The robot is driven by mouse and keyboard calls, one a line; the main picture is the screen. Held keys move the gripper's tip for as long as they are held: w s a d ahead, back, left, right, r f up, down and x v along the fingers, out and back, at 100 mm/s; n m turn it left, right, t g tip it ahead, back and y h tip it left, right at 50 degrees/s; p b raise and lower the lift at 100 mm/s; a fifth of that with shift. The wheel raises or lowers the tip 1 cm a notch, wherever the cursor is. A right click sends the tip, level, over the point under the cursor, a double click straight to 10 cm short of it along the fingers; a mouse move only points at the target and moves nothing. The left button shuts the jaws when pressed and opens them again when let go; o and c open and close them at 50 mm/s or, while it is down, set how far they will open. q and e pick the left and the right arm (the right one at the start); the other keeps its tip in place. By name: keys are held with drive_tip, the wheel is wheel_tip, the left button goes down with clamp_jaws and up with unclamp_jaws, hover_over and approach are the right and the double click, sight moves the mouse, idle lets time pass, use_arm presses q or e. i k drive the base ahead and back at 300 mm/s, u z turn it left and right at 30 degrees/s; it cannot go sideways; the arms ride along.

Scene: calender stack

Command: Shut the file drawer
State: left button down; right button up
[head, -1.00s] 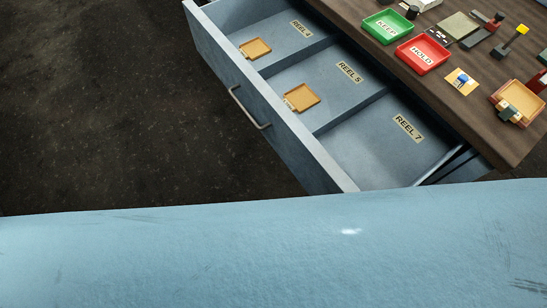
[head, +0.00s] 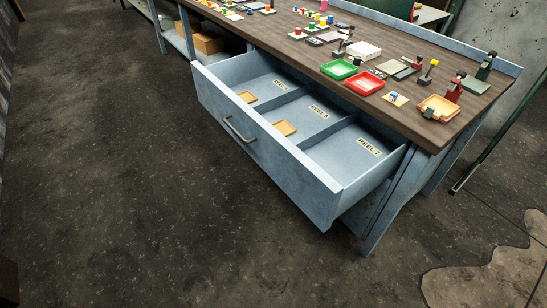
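The file drawer (head: 277,153) is light blue and stands pulled out from under the wooden bench top, on its left side. A curved metal handle (head: 238,130) is on its front panel. Inside are three compartments with labels, which read REEL 7 at the near end and REEL 5 in the middle; the far label is too small to read surely. A small orange tray (head: 285,128) lies in the middle compartment and another orange tray (head: 247,97) in the far one. The near compartment holds only its label. Neither of my grippers is in view.
The wooden bench (head: 420,120) carries a green tray (head: 339,69), a red tray (head: 365,83), an orange tray (head: 440,108) and many small items. A cardboard box (head: 208,43) sits on a lower shelf. The dark floor (head: 130,180) before the drawer is clear.

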sight(337, 153)
drive_tip(key=z, duration=0.55)
drive_tip(key=i, duration=0.95)
drive_tip(key=u, duration=0.05)
